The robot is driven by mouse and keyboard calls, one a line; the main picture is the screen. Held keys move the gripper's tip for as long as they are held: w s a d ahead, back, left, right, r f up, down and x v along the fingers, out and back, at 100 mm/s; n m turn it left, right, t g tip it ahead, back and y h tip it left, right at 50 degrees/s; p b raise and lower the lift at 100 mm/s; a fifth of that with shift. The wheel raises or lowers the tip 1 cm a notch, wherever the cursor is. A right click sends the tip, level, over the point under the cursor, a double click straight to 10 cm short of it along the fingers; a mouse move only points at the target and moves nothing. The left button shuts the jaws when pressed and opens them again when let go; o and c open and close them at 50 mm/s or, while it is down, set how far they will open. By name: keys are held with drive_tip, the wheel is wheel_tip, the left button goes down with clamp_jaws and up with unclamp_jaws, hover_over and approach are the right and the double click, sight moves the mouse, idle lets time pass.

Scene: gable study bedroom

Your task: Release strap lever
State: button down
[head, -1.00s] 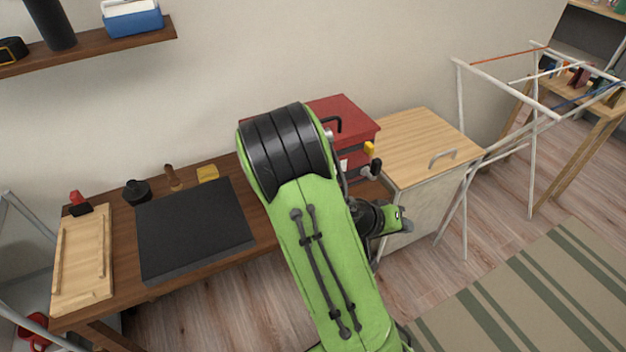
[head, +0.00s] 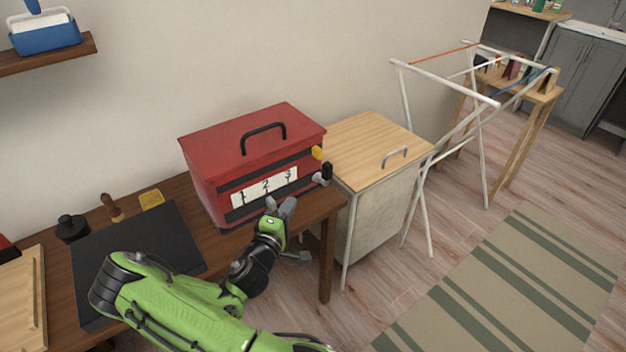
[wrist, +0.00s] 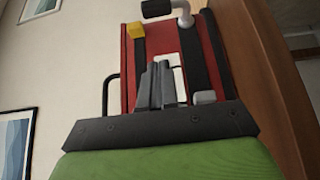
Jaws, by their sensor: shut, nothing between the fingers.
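A red box (head: 225,150) with a black top handle (head: 263,138) stands on the right end of the desk. Dark straps (head: 290,187) run across its front, around a white panel (head: 264,187) marked 1, 2, 3. The lever, with a black grip (head: 327,171) and a pale arm, sits at the box's right end beside a yellow block (head: 318,153). In the wrist view the lever's grip (wrist: 157,8) is at the top, beyond my fingers. My gripper (head: 282,207) is shut and empty, in front of the box's lower front, left of and below the lever, apart from it.
A wooden-topped cabinet (head: 372,140) stands close to the box's right. A white drying rack (head: 405,100) is farther right. A black mat (head: 135,245) and a wooden board (head: 22,300) lie on the desk to the left. The floor in front is clear.

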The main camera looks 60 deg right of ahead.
drive_tip(key=s+d+b, duration=0.1)
drive_tip(key=d, duration=1.1)
drive_tip(key=shift+s+d, duration=0.25)
drive_tip(key=shift+d, duration=0.1)
